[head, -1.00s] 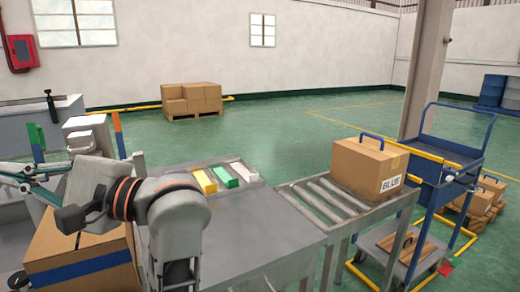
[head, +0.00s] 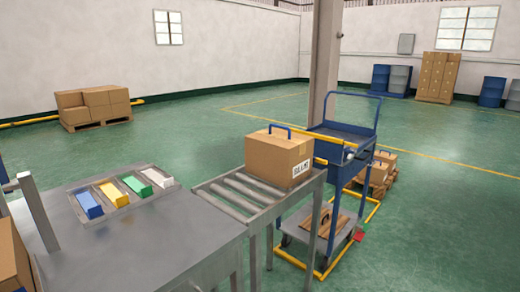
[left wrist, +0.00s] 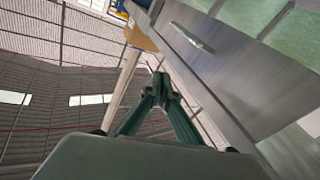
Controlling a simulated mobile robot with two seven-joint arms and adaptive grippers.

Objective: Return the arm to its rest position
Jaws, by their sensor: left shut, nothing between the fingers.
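My left gripper (left wrist: 162,92) shows in the left wrist view, its dark green fingers meeting at the tips. It is shut and empty. The picture there is strongly tilted, with the ceiling and roof beams at the left and a grey flat surface (left wrist: 225,60) with a small handle-like piece at the upper right. No contact between the fingers and anything shows. In the head view neither arm nor gripper is visible. My right gripper is in neither view.
A grey table (head: 130,250) holds a tray with blue (head: 89,205), yellow (head: 115,194), green and white blocks. A carton (head: 278,160) with a blue handle sits on the roller conveyor (head: 225,190). A blue cart (head: 338,150) stands right of it. Green floor is open behind.

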